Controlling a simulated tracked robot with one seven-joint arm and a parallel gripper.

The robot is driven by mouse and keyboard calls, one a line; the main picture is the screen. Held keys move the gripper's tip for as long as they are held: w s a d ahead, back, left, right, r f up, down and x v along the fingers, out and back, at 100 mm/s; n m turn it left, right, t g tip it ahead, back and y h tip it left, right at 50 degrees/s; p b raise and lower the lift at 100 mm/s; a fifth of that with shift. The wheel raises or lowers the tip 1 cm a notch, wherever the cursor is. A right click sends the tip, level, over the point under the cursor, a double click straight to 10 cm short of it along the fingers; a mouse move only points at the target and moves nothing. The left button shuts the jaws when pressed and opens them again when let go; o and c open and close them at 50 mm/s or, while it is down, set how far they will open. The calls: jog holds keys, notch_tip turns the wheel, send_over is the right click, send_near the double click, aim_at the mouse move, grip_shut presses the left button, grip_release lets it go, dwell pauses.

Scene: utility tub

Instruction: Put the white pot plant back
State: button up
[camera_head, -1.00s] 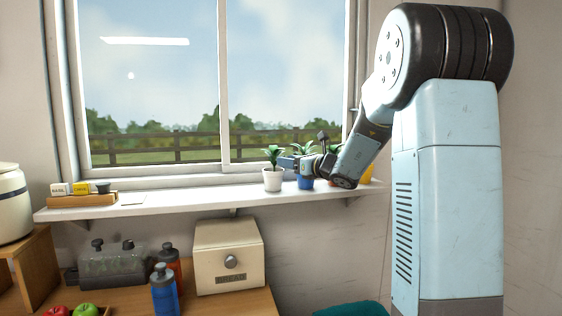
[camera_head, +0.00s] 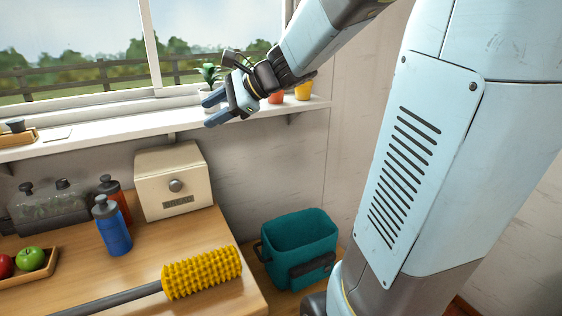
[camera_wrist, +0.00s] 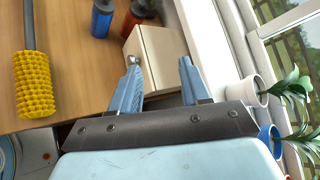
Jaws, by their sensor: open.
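The white pot (camera_wrist: 247,92) with its green plant stands on the window sill at the right of the wrist view, beside a blue pot (camera_wrist: 266,134) with another plant. In the head view the plant's leaves (camera_head: 209,73) show above my gripper (camera_head: 208,111), and its pot is mostly hidden. My gripper is open and empty, in front of the sill. Its two fingers, in the wrist view (camera_wrist: 159,64), point toward the cream box, with the white pot outside them to the right.
A red pot (camera_head: 277,97) and a yellow pot (camera_head: 303,91) stand farther right on the sill (camera_head: 150,119). Below are a cream box (camera_head: 172,181), a blue bottle (camera_head: 112,227), a yellow brush (camera_head: 202,273) and a teal tub (camera_head: 300,240).

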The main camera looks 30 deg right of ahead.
jog(key=s+d+f+n+h, duration=0.2)
jog(key=s+n+h, duration=0.1)
jog(key=s+n, duration=0.2)
jog(key=s+d+f+n+g+h, duration=0.1)
jog(key=s+d+f+n+h, duration=0.1)
jog(key=s+n, duration=0.3)
jog(key=s+d+f+n+h, duration=0.2)
jog(key=s+n, duration=0.4)
jog(key=s, duration=0.4)
jog(key=d+h, duration=0.1)
jog(key=h, duration=0.1)
jog(key=shift+s+g+h, duration=0.3)
jog(key=shift+s, duration=0.1)
